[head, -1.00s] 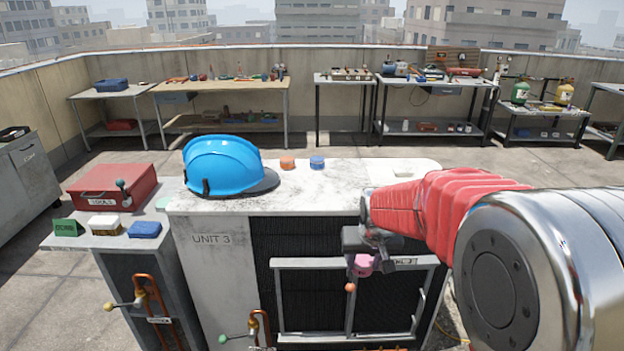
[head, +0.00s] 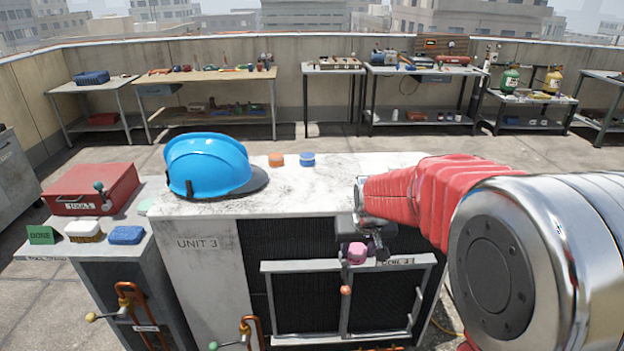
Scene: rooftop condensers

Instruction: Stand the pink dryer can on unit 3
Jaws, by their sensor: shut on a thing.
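The pink dryer can (head: 355,253) is held in my gripper (head: 357,240), in front of the dark grille of unit 3. Only part of the can shows, and my gripper's jaws are small and partly hidden by the wrist. Unit 3 (head: 190,262) is a pale cabinet with a "UNIT 3" label and a worn white top (head: 320,185). The can is below the level of that top, on its near side.
On unit 3's top stand a blue hard hat (head: 207,167), an orange can (head: 276,160) and a blue can (head: 307,160). The middle of the top is clear. A metal frame (head: 300,267) stands before the grille. A red toolbox (head: 90,190) lies left.

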